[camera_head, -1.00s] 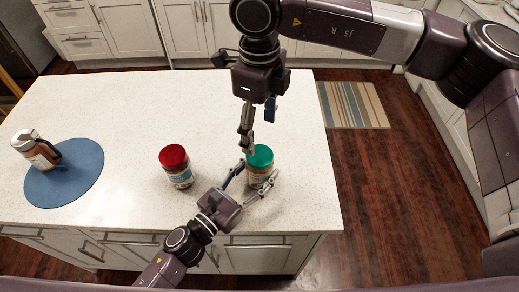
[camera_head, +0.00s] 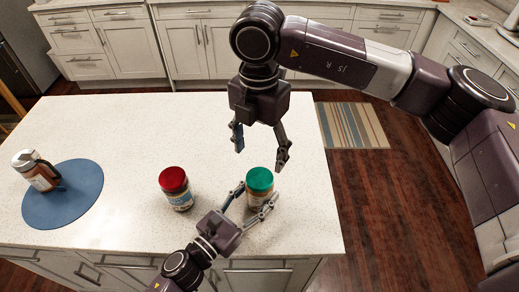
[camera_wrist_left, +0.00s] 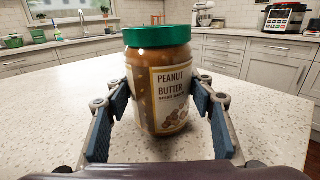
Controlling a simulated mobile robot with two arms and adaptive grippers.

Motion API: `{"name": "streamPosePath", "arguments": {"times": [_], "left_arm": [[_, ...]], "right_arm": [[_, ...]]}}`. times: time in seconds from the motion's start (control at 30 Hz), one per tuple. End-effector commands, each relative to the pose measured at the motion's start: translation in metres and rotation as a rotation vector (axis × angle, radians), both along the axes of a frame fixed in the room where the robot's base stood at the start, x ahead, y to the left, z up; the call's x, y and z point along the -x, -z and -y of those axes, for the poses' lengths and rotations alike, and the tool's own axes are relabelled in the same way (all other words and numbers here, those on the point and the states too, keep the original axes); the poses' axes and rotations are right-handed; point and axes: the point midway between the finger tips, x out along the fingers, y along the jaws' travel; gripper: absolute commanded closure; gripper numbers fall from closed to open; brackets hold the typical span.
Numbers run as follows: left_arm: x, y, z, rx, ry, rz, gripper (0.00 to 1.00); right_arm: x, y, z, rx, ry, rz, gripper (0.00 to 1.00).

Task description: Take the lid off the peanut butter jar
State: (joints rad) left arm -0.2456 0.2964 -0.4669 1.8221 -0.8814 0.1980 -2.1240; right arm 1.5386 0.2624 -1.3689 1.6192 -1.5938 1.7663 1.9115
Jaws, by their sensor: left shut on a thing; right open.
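The peanut butter jar (camera_head: 258,200) stands upright near the front right of the island counter, its green lid (camera_head: 260,179) on top. In the left wrist view the jar (camera_wrist_left: 160,90) shows its "PEANUT BUTTER" label, with the green lid (camera_wrist_left: 157,36) seated on it. My left gripper (camera_head: 256,196) is shut on the jar's body from the front, one finger on each side. My right gripper (camera_head: 260,158) is open and empty, pointing down above and just behind the lid, its fingers spread and apart from it.
The white counter (camera_head: 125,130) is clear behind the jars.

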Motion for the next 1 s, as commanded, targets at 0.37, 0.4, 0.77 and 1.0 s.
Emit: {"name": "streamPosePath", "arguments": {"times": [0.37, 0.4, 0.77, 1.0], "left_arm": [[0.0, 0.001, 0.0, -0.001, -0.001, -0.002, 1.0], [0.0, 0.001, 0.0, -0.001, -0.001, -0.002, 1.0], [0.0, 0.001, 0.0, -0.001, -0.001, -0.002, 1.0], [0.0, 0.001, 0.0, -0.001, -0.001, -0.002, 1.0]], "right_arm": [[0.0, 0.0, 0.001, -0.001, 0.522, 0.0, 0.35], [0.0, 0.0, 0.001, -0.001, 0.552, 0.0, 0.35], [0.0, 0.028, 0.001, 0.002, 0.62, -0.003, 0.35], [0.0, 0.064, 0.001, 0.0, 0.62, -0.002, 0.35]]}}
